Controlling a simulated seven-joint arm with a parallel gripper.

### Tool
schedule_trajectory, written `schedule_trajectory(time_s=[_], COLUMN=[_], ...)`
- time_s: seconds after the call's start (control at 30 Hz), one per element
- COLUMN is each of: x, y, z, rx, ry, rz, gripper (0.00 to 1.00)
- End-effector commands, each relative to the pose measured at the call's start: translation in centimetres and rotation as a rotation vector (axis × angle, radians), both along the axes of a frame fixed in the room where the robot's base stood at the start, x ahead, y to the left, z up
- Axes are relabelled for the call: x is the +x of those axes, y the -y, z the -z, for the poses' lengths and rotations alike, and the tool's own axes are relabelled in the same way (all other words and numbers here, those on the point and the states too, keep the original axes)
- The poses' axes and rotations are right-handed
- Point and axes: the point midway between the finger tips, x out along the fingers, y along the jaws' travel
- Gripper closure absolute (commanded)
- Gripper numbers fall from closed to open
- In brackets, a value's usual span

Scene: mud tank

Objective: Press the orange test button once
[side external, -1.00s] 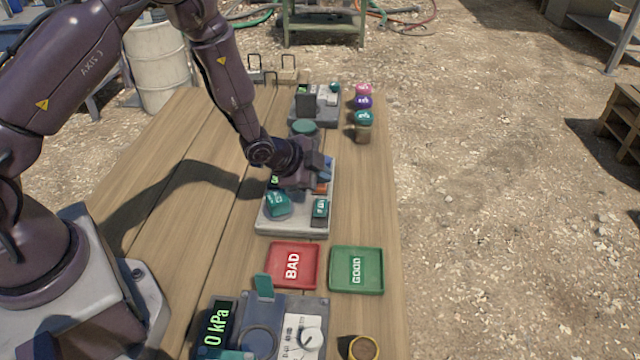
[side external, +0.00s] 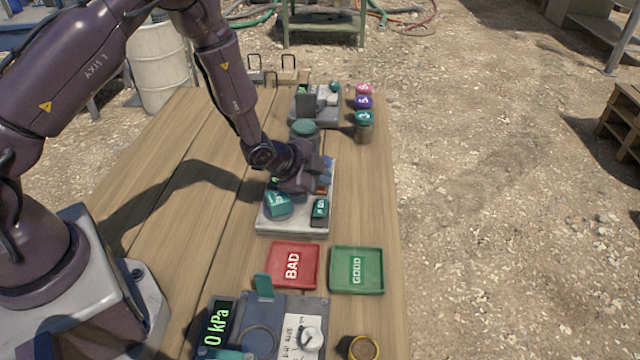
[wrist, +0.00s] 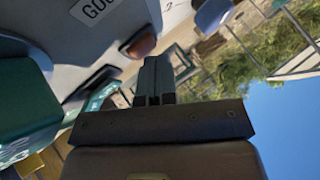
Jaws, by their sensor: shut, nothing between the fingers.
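The orange button (side external: 323,189) sits on the pale grey test unit (side external: 275,227), partly hidden by my gripper in the side view. In the wrist view the orange button (wrist: 142,45) looks dull orange-brown, close to my fingertips. My gripper (side external: 323,171) is low over the far part of the unit. Its fingers are together and empty, and they also show in the wrist view (wrist: 153,68). I cannot tell whether the fingertips touch the button.
A teal block (side external: 277,205) and a dark block with a teal label (side external: 320,207) are on the unit. A red BAD tray (side external: 292,284) and green GOOD tray (side external: 357,289) lie nearer. A gauge station (side external: 270,312) stands in front; another device (side external: 316,118) stands behind.

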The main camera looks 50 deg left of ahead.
Motion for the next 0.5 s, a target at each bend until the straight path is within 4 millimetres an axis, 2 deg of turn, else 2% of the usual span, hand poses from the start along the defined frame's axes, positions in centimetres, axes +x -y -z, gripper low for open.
schedule_trajectory(time_s=[0.5], x=[-0.1], y=[0.0], z=[-1.8], rx=[0.0], ry=[-0.002], rz=[0.001], gripper=[1.0])
